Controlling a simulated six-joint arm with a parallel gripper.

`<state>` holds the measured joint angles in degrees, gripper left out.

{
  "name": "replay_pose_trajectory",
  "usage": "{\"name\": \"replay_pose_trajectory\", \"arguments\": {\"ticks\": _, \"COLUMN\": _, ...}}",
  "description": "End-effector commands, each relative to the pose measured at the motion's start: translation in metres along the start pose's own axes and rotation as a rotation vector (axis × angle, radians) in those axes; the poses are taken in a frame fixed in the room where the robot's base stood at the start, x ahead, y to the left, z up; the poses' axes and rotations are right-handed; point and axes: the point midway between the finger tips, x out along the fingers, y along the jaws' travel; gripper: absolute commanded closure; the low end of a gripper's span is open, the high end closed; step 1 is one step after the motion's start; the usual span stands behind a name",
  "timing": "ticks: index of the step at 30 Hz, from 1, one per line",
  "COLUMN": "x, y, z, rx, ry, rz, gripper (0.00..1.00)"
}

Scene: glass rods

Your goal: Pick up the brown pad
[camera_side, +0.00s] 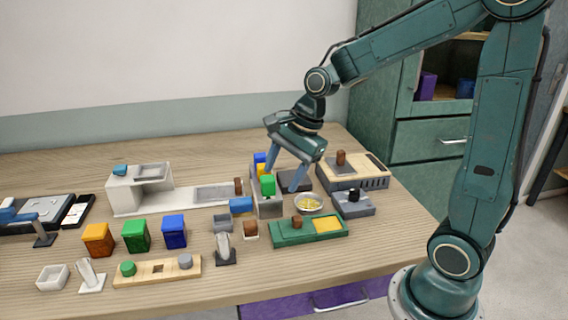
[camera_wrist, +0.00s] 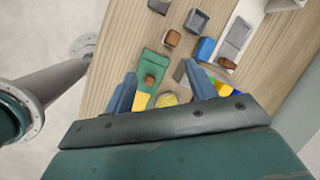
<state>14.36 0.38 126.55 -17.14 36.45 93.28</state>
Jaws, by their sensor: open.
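Several small brown pieces are in view, and I cannot tell for sure which is the brown pad. One brown block (camera_side: 251,229) with a pale lower part stands left of the green board; it also shows in the wrist view (camera_wrist: 172,38). Another brown piece (camera_side: 238,186) stands at the right end of the white tray, seen in the wrist view too (camera_wrist: 227,62). A brown knob (camera_side: 297,222) sits on the green board (camera_side: 280,236). My gripper (camera_side: 284,178) is open and empty, its blue fingers pointing down above the cluttered right part of the table.
Close to the fingers are a green block (camera_side: 267,184), a blue block (camera_side: 241,205) and a bowl of yellow pieces (camera_side: 308,203). Orange, green and blue boxes stand at left.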

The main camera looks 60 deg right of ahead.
Motion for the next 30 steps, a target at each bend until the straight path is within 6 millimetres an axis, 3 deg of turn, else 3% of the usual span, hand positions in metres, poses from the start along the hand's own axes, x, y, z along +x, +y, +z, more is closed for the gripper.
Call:
{"name": "replay_pose_trajectory", "arguments": {"ticks": 6, "x": 0.036, "y": -0.019, "z": -0.016, "rx": 0.343, "ry": -0.043, "rz": 0.036, "gripper": 0.44}}
{"name": "replay_pose_trajectory", "arguments": {"ticks": 13, "x": 0.064, "y": -0.031, "z": -0.029, "rx": 0.619, "ry": -0.073, "rz": 0.069, "gripper": 0.44}}
{"name": "replay_pose_trajectory", "arguments": {"ticks": 19, "x": 0.073, "y": -0.034, "z": -0.033, "rx": 0.709, "ry": -0.083, "rz": 0.079, "gripper": 0.44}}
{"name": "replay_pose_trajectory", "arguments": {"ticks": 30, "x": 0.085, "y": -0.033, "z": -0.031, "rx": 0.711, "ry": -0.083, "rz": 0.083, "gripper": 0.44}}
